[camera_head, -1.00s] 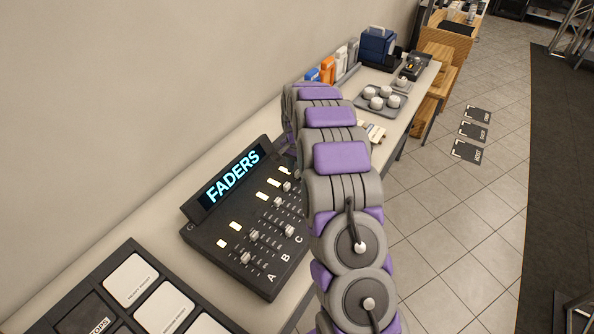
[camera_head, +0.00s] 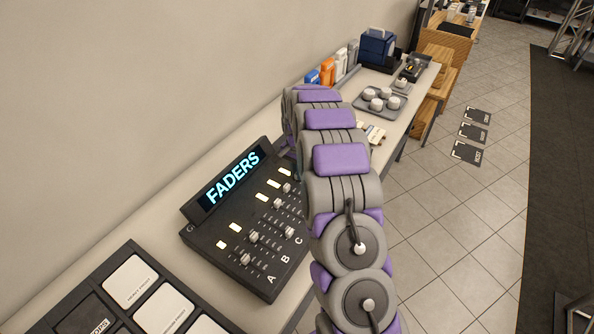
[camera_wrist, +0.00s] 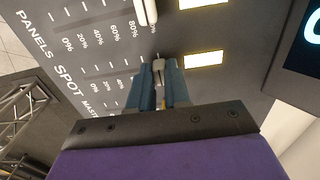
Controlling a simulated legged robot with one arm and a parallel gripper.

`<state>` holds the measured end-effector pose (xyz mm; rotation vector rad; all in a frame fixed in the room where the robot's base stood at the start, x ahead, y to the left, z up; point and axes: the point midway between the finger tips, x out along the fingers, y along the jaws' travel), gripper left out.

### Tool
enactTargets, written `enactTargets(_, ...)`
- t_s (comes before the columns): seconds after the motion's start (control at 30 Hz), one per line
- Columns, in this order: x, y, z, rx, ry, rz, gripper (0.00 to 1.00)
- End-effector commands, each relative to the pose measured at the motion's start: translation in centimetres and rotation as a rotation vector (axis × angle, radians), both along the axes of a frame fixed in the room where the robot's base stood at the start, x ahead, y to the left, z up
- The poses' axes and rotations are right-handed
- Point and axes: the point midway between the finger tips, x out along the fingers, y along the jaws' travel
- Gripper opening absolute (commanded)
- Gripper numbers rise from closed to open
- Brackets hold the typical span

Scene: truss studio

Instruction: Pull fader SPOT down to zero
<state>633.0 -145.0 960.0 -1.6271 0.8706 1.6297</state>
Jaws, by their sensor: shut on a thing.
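In the wrist view, my gripper (camera_wrist: 158,85) has its two blue fingers shut around a small grey fader knob (camera_wrist: 159,66). This knob lines up with the row of the printed SPOT label (camera_wrist: 68,80), well towards the high end of its scale, away from the 0% mark. The fingers and gripper body hide part of the slot and scale. A neighbouring pale knob (camera_wrist: 147,11) stands on the PANELS row, near its upper end. In the head view, the dark fader console (camera_head: 228,241) stands on the bench, and my arm hides the gripper and the console's far end.
A lit FADERS display (camera_head: 233,178) rises at the console's back edge. A dark panel with large white buttons (camera_head: 131,281) lies nearer. Open floor lies to the right.

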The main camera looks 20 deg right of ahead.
Motion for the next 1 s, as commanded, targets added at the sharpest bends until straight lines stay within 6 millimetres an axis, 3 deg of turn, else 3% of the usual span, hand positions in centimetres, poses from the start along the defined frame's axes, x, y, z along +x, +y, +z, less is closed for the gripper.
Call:
enactTargets(0.37, -0.4, -0.3, 0.1, 0.0, 0.0, -0.001, 0.0)
enactTargets(0.8, -6.8, -4.5, 0.2, 0.001, 0.002, -0.003, 0.0)
enactTargets(1.0, -8.5, -5.7, 0.1, 0.0, 0.001, 0.0, 0.0)
